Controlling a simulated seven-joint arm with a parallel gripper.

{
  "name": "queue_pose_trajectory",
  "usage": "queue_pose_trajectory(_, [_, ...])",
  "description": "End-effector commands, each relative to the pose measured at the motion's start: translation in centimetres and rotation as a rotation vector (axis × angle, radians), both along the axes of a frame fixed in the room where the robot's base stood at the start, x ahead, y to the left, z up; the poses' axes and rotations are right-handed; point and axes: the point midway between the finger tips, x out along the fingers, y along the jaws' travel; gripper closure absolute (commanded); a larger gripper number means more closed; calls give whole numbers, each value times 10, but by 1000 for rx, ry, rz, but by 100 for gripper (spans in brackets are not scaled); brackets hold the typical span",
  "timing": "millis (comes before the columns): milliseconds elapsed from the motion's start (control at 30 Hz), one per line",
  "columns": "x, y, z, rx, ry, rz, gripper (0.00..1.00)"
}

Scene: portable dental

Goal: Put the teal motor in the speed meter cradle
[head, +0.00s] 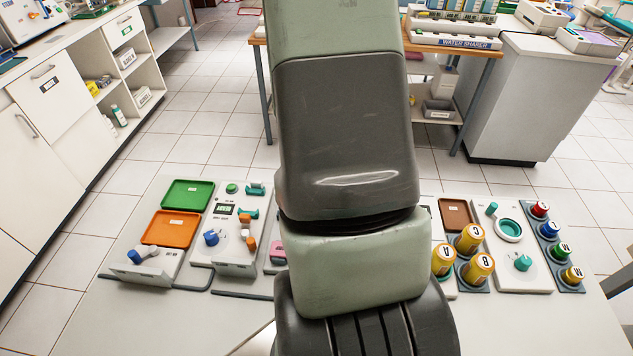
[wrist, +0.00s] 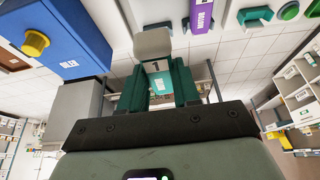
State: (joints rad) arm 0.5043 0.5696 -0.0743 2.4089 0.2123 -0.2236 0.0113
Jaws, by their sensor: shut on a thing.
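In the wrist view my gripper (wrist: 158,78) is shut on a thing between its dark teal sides. A pale blue face with a white label, a "1" and a grey block (wrist: 153,43) show there; I cannot tell how much is the held motor. In the head view my arm hides the gripper and the held thing. The white station with a small display (head: 224,209), left of my arm, looks like the speed meter. It has a green button (head: 232,188) and a teal cradle-like part (head: 256,189) at its back. A similar teal cradle (wrist: 255,17) shows at the wrist view's upper right.
A green tray (head: 187,194) and an orange tray (head: 171,228) lie at the left. A blue part (head: 211,238) stands on the display station. Yellow jars (head: 470,238) stand right of my arm. A blue box with a yellow knob (wrist: 36,43) is close at the wrist view's left.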

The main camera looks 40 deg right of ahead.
Motion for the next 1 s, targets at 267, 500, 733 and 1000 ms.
queue_pose_trajectory(267, [50, 38, -15, 4, 13, 6, 100])
queue_pose_trajectory(500, [99, 91, -38, 1, 8, 4, 100])
queue_pose_trajectory(733, [118, 118, -48, 0, 0, 3, 100])
queue_pose_trajectory(1000, [119, 119, -65, 0, 2, 1, 100])
